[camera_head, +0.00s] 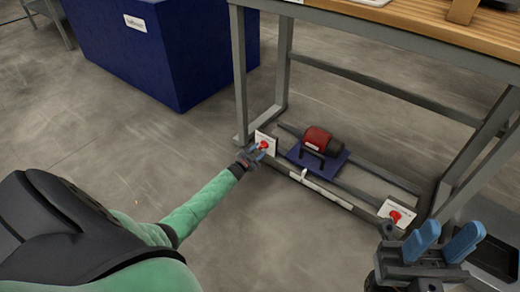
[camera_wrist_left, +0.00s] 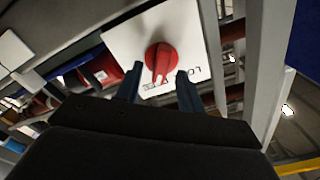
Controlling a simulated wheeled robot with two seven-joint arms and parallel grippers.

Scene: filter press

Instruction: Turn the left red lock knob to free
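The left red lock knob (camera_head: 263,145) sits on a white plate (camera_head: 272,138) at the left end of the low frame under the bench. In the left wrist view the knob (camera_wrist_left: 161,57) shows close up, its grip bar pointing toward the picture's bottom, with partly hidden lettering on the plate (camera_wrist_left: 128,39). My left gripper (camera_head: 257,152) is at the knob. Its two blue fingers (camera_wrist_left: 160,82) are apart, one on each side of the bar's lower end, with gaps visible. Whether the tips reach past the knob's face is unclear. My right gripper (camera_head: 446,243) is open and empty at the lower right.
A second red knob (camera_head: 395,216) is on a white plate at the rail's right end. A red and black motor-like unit (camera_head: 321,141) on a blue base (camera_head: 335,164) stands between them. Bench legs (camera_head: 240,75) rise beside the left knob. A blue cabinet (camera_head: 165,50) stands behind left.

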